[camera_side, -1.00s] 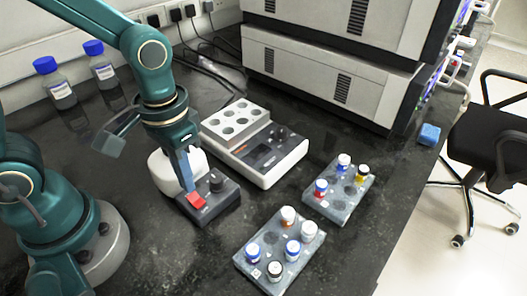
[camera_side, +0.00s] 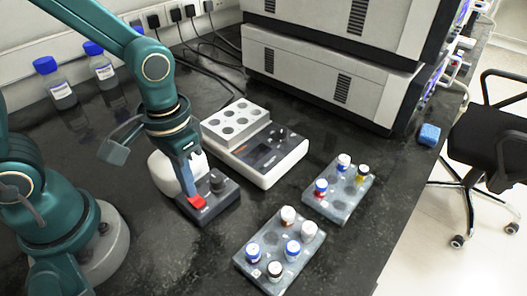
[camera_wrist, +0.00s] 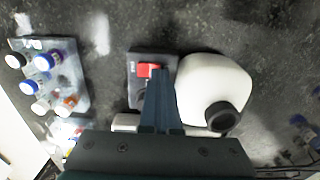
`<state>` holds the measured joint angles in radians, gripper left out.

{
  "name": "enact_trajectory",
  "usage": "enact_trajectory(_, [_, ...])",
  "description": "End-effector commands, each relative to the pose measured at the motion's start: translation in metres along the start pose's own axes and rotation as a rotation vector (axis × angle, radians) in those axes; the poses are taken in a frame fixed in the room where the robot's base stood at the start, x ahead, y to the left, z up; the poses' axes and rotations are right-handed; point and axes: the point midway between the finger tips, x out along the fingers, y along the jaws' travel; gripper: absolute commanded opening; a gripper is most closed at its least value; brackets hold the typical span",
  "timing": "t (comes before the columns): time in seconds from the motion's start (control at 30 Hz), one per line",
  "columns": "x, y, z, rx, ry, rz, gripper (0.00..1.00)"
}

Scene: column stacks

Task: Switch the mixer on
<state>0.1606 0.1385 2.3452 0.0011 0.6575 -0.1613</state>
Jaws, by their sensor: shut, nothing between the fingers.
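The mixer appears to be a dark box (camera_side: 208,211) with a red rocker switch (camera_side: 197,202) and a round black knob (camera_side: 217,181) on top. The box (camera_wrist: 134,92) and red switch (camera_wrist: 147,70) also show in the wrist view, partly covered by my fingers. My gripper (camera_side: 191,192) is shut and empty, pointing down with its tips at the red switch. In the wrist view, the tips (camera_wrist: 160,73) overlap the switch's right side. Whether they touch it is hard to tell.
A white device with a metal block (camera_side: 285,163) stands behind, right. Two vial racks (camera_side: 245,268) (camera_side: 340,213) stand to the right.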

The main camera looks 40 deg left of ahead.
Motion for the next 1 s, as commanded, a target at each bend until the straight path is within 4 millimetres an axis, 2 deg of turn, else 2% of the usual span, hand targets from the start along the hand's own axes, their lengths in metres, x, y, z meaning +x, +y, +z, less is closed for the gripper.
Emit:
enact_trajectory(0.27, [0.000, 0.000, 0.000, -0.001, 0.001, 0.001, 0.00])
enact_trajectory(0.8, [-0.041, 0.000, -0.001, 0.000, 0.004, 0.001, 0.00])
enact_trajectory(1.0, [-0.048, 0.000, 0.000, 0.000, 0.001, 0.001, 0.00])
